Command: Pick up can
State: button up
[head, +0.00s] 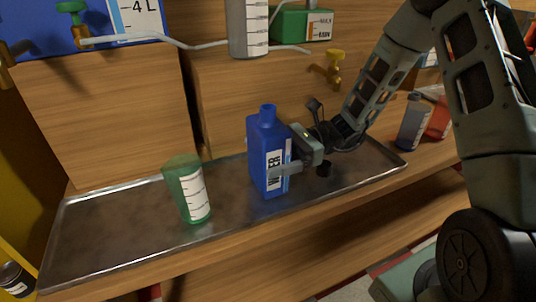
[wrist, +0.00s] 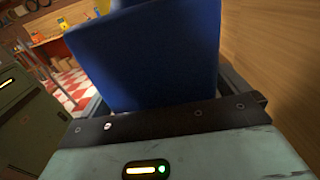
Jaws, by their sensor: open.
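A blue can (head: 265,140) with a neck on top and a white label stands upright on the metal tray (head: 120,226). My gripper (head: 285,171) is at the can's right side, with one finger across its front near the label. In the wrist view the blue can (wrist: 145,55) fills the space between the open fingers, and its lower part is hidden by the gripper body. The fingers look to be around the can; I cannot tell if they touch it.
A green measuring cup (head: 187,190) stands on the tray left of the can. A grey bottle (head: 413,122) and a red container (head: 438,118) stand at the right. A clear graduated cylinder (head: 248,28) and pipes are above. The tray's left end is bare.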

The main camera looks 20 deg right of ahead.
jog(key=c, duration=1.3)
jog(key=shift+r, duration=0.1)
